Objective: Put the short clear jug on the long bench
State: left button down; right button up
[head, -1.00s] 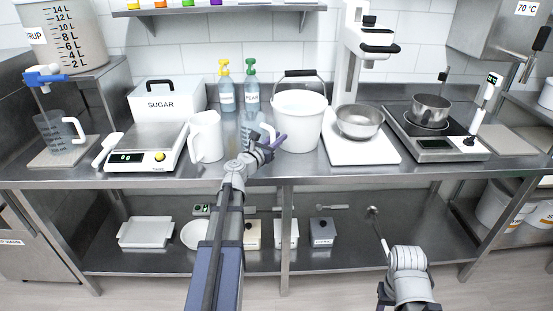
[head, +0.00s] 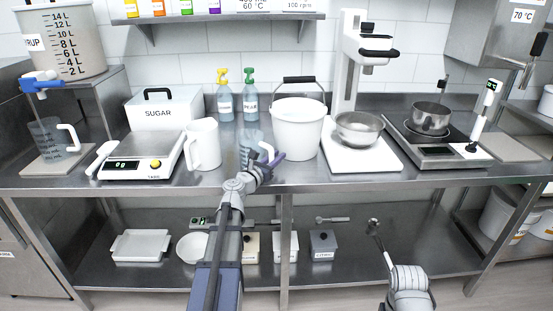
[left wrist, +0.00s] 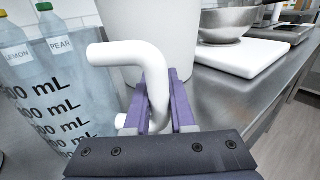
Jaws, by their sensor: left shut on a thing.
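The short clear jug (head: 247,144) has a white handle (head: 265,150) and stands out at the front of the long bench (head: 330,182), between the white pitcher and the white bucket. My left gripper (head: 268,164) is shut on the handle. In the left wrist view, the purple fingers (left wrist: 160,100) pinch the white handle (left wrist: 150,65), and the clear wall with dark mL marks (left wrist: 50,105) fills the left side. The jug looks upright; its base is hidden, so I cannot tell whether it touches the bench.
A white pitcher (head: 203,145) stands close left of the jug, and a white bucket (head: 298,130) close right. Two bottles (head: 250,100) stand behind. Another clear jug (head: 47,140) is at far left under the syrup tap. A scale (head: 140,158) lies left, a steel bowl (head: 358,128) right.

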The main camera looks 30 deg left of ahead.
pick_arm(q)
jog(key=c, duration=0.8)
grip_release()
jog(key=shift+f, duration=0.1)
jog(key=shift+o, duration=0.2)
jog(key=shift+s+r, duration=0.15)
jog(key=shift+r, duration=0.1)
jog(key=s, duration=1.1)
jog(key=shift+s+a, duration=0.35)
jog(key=shift+f, duration=0.1)
